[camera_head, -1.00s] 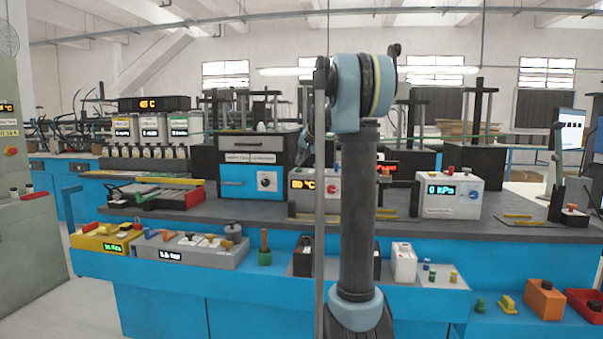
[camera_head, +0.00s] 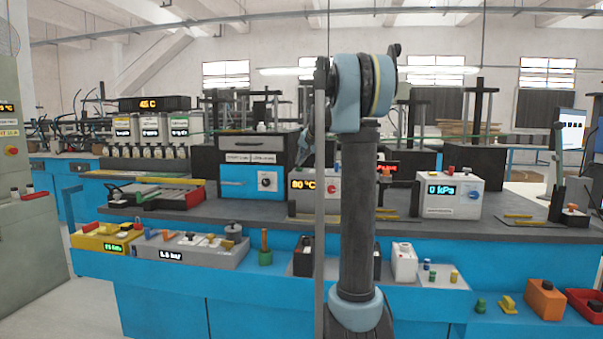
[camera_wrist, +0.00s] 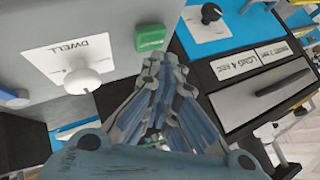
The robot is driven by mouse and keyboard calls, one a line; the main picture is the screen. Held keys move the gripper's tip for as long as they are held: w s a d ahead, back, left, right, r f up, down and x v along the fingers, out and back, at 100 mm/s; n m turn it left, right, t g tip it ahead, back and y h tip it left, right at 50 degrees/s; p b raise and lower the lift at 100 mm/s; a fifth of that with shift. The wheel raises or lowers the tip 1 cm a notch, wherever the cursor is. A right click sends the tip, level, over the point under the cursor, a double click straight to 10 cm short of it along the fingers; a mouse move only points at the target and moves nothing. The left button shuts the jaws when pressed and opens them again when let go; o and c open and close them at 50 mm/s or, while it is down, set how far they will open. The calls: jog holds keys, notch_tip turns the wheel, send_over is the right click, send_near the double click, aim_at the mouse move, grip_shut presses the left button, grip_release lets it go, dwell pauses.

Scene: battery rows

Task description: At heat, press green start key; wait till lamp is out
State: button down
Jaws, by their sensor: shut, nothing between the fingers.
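In the wrist view my gripper (camera_wrist: 162,62) is shut with nothing between its fingers. Its fingertips are right beside the green key (camera_wrist: 151,38) on a grey box face; I cannot tell whether they touch it. On that face a white DWELL dial (camera_wrist: 83,81) is to the left of the key. In the head view a grey box with an orange display (camera_head: 302,184) reading 80 °C and a red knob (camera_head: 333,188) stands partly behind my arm. I cannot make out the green key or a lit lamp there.
A blue and black cabinet (camera_head: 236,184) with a dial stands left of the box; its labels (camera_wrist: 236,66) show in the wrist view. A kPa box (camera_head: 470,184) stands to the right. Trays with blocks and jars line the front ledge.

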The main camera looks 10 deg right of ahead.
jog(key=shift+f, duration=0.15)
jog(key=shift+w+f, duration=0.1)
jog(key=shift+f, duration=0.1)
jog(key=shift+f, duration=0.4)
dwell(0.8)
dwell(0.4)
jog(key=shift+r, duration=0.8)
jog(key=shift+r, duration=0.15)
jog(key=shift+r, duration=2.4)
jog(key=shift+f, duration=0.1)
